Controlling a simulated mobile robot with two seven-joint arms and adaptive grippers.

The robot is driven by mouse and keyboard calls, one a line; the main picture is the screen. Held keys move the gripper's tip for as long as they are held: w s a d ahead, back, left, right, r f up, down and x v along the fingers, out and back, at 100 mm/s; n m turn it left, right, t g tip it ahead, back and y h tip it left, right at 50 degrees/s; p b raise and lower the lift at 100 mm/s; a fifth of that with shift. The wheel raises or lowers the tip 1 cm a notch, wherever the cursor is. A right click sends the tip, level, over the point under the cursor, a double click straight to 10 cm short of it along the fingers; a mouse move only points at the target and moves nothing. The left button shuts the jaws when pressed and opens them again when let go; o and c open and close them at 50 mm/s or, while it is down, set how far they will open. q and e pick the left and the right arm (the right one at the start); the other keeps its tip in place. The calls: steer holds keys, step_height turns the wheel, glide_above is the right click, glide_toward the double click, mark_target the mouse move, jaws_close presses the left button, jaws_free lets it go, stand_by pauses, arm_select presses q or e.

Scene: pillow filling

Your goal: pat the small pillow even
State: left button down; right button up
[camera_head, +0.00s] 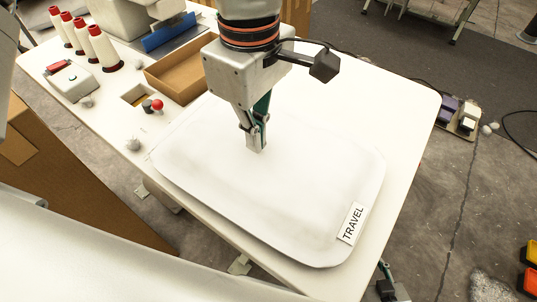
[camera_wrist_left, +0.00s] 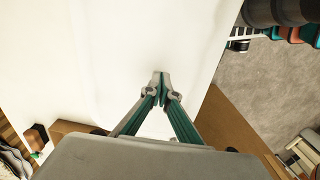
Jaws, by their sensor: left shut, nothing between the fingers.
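The small pillow (camera_head: 215,165) is a wide, white, flat-looking cushion with rounded corners. It lies on the white table and has a "TRAVEL" label (camera_head: 352,223) at its lower right corner. My left gripper (camera_head: 255,148) points down over the upper middle of the pillow, shut and empty. Its tips look at or very close to the pillow surface; I cannot tell whether they touch. In the left wrist view the shut fingertips (camera_wrist_left: 161,76) show against a plain white surface, with no clear edge between pillow and table. I do not make out my right gripper.
On the white table (camera_head: 408,105) stand an open cardboard tray (camera_head: 178,75), several white thread cones (camera_head: 103,47) with red tops, and a small red knob (camera_head: 157,104). A large cardboard box (camera_head: 75,185) stands at the left. The table right of the pillow is bare.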

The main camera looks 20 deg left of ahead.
arm_select(q)
step_height(320, 180, down, 2)
steer(key=shift+f+b, duration=0.25)
steer(key=shift+b, duration=0.35)
steer(key=shift+r+p, duration=1.4)
steer(key=shift+r, duration=1.1)
arm_select(e)
steer(key=shift+w+r, duration=0.3)
steer(key=shift+r, duration=0.55)
arm_select(q)
steer(key=shift+r, duration=0.15)
step_height(320, 180, up, 5)
steer(key=p, duration=0.3)
arm_select(e)
steer(key=r, duration=0.2)
steer(key=w+r, duration=0.1)
steer(key=r, duration=0.1)
